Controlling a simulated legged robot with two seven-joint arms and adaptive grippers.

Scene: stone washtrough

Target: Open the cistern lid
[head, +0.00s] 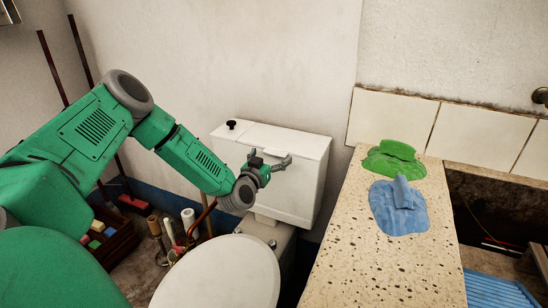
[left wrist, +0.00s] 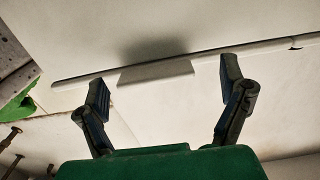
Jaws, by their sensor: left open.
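The white cistern (head: 305,190) stands against the back wall, with its flat lid (head: 285,140) lying shut on top. A small black knob (head: 231,124) sits at the lid's left end. My left gripper (head: 270,161) is in front of the cistern, just below the lid's front edge, fingers spread. In the left wrist view, a pale tab (left wrist: 155,73) juts from the long lid edge (left wrist: 215,52). It lies between the two open fingers (left wrist: 165,82), and nothing is gripped. I cannot tell whether the fingers touch anything. My right gripper is not in view.
A white toilet seat cover (head: 220,275) is below the cistern. A speckled stone counter (head: 350,265) on the right holds a green cloth (head: 393,160) and a blue cloth (head: 397,210), beside a trough (head: 500,215).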

